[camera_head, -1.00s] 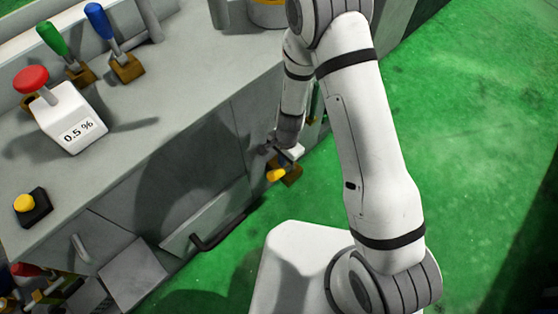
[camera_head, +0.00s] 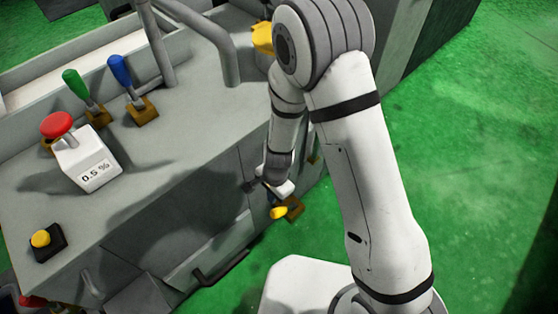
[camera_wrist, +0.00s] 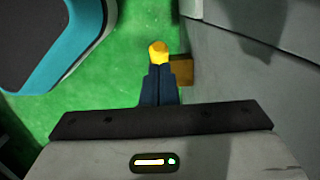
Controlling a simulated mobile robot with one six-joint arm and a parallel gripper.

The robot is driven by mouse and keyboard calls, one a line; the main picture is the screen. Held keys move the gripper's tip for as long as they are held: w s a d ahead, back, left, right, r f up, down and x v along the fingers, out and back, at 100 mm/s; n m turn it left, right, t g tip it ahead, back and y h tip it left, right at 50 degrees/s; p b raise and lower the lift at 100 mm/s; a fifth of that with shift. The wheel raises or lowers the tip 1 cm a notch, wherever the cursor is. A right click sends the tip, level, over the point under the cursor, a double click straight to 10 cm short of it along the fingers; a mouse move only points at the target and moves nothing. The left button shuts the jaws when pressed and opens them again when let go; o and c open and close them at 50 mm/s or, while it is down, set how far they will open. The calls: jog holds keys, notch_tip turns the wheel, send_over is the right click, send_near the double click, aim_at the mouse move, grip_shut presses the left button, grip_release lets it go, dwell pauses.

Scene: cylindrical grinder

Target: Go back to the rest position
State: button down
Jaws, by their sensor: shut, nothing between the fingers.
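My gripper (camera_wrist: 159,72) is shut, with its two dark fingers together in the wrist view. A yellow-tipped handle (camera_wrist: 158,50) shows just past the fingertips, with its brown mount (camera_wrist: 181,71) beside it on the machine's side. I cannot tell whether the fingers touch the handle. In the head view my arm hangs down along the front of the grinder (camera_head: 190,200). The yellow handle (camera_head: 278,212) is just below the gripper there, and the fingers are mostly hidden.
Open green floor (camera_head: 470,170) lies right of my arm.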

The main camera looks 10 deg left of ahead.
jog(key=w+d+r+n+t+p, duration=0.1)
jog(key=d+r+p, duration=0.3)
jog(key=r, duration=0.6)
jog(key=w+d+r+n+p, duration=0.15)
jog(key=d+r+p, duration=0.25)
jog(key=r, duration=0.7)
jog(key=w+d+r+n+t+p, duration=0.1)
jog(key=w+d+r+p, duration=0.2)
jog(key=r, duration=0.7)
jog(key=s+d+r+n+p, duration=0.1)
jog(key=s+d+r+p, duration=0.2)
jog(key=d+r, duration=0.2)
jog(key=s+d+r+n+t+p, duration=0.1)
jog(key=s+d+r+p, duration=0.2)
jog(key=r, duration=0.7)
jog(key=s+d+r+n+h+p, duration=0.1)
jog(key=s+d+r+p, duration=0.3)
jog(key=d+r, duration=0.4)
jog(key=shift+s, duration=0.4)
jog(key=shift+d, duration=0.1)
